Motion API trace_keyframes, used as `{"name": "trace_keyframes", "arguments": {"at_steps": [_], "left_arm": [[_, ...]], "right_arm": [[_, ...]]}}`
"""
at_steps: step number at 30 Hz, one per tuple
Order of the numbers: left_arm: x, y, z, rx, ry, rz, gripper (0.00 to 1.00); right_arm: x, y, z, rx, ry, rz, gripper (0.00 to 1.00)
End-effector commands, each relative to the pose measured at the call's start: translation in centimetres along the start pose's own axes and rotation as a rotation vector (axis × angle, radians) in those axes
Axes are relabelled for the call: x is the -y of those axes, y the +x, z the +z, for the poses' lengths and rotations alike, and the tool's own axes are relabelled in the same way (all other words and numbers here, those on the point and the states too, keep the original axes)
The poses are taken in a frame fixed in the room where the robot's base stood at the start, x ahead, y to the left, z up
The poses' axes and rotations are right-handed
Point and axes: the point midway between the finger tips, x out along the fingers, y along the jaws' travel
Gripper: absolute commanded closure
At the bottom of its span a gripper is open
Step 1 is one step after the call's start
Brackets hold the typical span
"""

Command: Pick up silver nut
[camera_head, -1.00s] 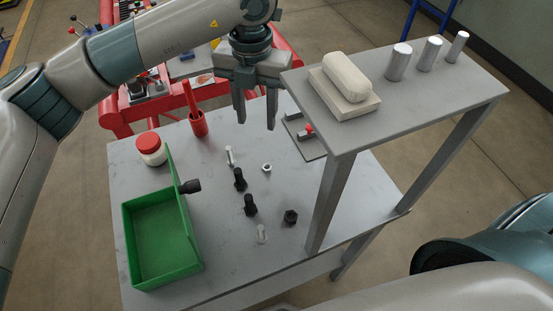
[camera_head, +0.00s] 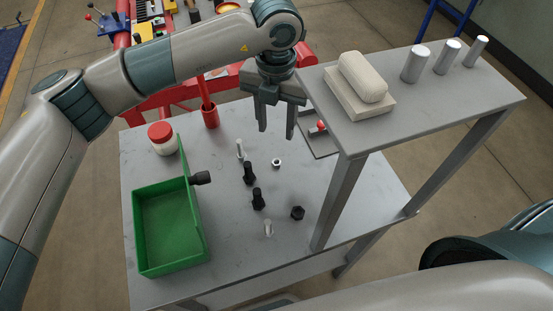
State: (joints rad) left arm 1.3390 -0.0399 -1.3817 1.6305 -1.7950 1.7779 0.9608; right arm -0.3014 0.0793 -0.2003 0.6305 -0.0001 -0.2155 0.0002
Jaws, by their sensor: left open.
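The silver nut (camera_head: 277,162) is a small light ring lying flat on the grey table top, near the middle. My left gripper (camera_head: 276,132) points down, with its two fingers apart and nothing between them. In the picture it is just above the nut, at some height over the table. My right gripper is out of the picture; only part of my right arm shows at the lower right.
Black bolts (camera_head: 249,173), a black nut (camera_head: 298,212) and silver bolts (camera_head: 240,150) stand near the nut. A green bin (camera_head: 168,268), a red-lidded jar (camera_head: 163,140) and a red holder (camera_head: 210,115) are left. A raised grey shelf (camera_head: 430,110) is close on the right.

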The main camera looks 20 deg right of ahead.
Motion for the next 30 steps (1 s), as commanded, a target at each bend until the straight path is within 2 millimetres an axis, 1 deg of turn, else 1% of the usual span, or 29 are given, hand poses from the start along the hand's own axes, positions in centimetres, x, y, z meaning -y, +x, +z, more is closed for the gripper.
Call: {"name": "trace_keyframes", "arguments": {"at_steps": [1,9,12,15,18,26,30], "left_arm": [[0.0,0.5,-0.1,-0.004,-0.001,-0.001,0.59],[0.0,5.3,-0.1,-0.003,-0.002,-0.001,0.59],[0.0,6.7,0.0,-0.003,-0.002,0.000,0.59],[0.0,7.5,0.0,-0.001,-0.001,-0.001,0.59],[0.0,7.9,0.0,0.000,-0.001,-0.001,0.59],[0.0,8.0,0.0,0.000,0.000,0.000,0.59],[0.0,8.2,0.1,-0.001,-0.001,0.000,0.59]], "right_arm": [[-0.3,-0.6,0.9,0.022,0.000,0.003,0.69],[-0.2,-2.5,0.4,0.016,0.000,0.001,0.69],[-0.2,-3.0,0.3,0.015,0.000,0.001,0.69],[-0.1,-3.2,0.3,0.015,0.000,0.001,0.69],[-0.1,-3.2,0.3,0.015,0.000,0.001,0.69],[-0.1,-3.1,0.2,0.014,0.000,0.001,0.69],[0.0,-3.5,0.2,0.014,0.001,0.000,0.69]]}}
